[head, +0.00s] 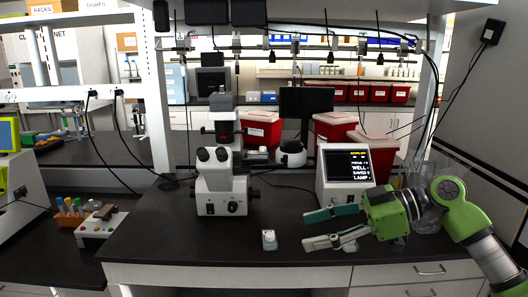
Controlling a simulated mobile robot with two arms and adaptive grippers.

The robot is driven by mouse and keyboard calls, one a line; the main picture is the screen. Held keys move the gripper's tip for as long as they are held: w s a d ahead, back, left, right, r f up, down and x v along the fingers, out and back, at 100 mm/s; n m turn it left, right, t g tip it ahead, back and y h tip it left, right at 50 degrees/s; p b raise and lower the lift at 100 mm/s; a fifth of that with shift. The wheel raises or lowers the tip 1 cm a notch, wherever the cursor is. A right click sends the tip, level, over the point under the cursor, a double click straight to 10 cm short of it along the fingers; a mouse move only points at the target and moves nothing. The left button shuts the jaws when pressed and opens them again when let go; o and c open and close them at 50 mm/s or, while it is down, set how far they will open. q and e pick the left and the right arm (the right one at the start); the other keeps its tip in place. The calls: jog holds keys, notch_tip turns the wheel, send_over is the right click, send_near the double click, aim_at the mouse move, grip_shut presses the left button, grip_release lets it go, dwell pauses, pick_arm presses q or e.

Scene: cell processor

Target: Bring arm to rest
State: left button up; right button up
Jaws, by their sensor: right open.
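My right arm (455,205) comes in from the right, green and grey. Its gripper (318,230) points left over the front of the dark bench, with its two long fingers apart and nothing between them. My left gripper and arm are not in view.
A white microscope (222,183) stands mid-bench. A small white device (269,240) sits just left of my right gripper's fingertips. A white box with a lit screen (347,166) stands behind the gripper. Red bins (262,130) line the back. The bench front (190,250) left of the small device is clear.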

jog(key=w+d+f+m+t+h, duration=0.2)
jog(key=w+f+m, duration=0.2)
jog(key=f, duration=0.8)
jog(key=w+d+f+m+t+h, duration=0.1)
jog(key=w+d+f+m+t, duration=0.25)
jog(key=f, duration=0.75)
jog(key=s+d+f+m+g+h, duration=0.1)
jog(key=s+d+f+m+h, duration=0.1)
jog(key=f, duration=0.8)
jog(key=s+d+f+m+h, duration=0.2)
jog(key=s+f, duration=0.1)
jog(key=f, duration=0.7)
jog(key=s+d+f+m+g+h, duration=0.1)
jog(key=s+d+f+m+h, duration=0.15)
jog(key=f, duration=0.65)
jog(key=s+d+f+g+h, duration=0.2)
jog(key=s+d+f+h, duration=0.1)
jog(key=s+f, duration=1.55)
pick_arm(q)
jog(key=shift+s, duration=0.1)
pick_arm(e)
jog(key=s+a+f+g, duration=0.1)
jog(key=s+f, duration=0.3)
jog(key=s, duration=1.1)
jog(key=s+a+f+g, duration=0.1)
jog(key=s+f, duration=0.3)
jog(key=s, duration=1.1)
jog(key=shift+s+a+f+h, duration=0.2)
jog(key=shift+s+h, duration=0.15)
jog(key=shift+s, duration=0.05)
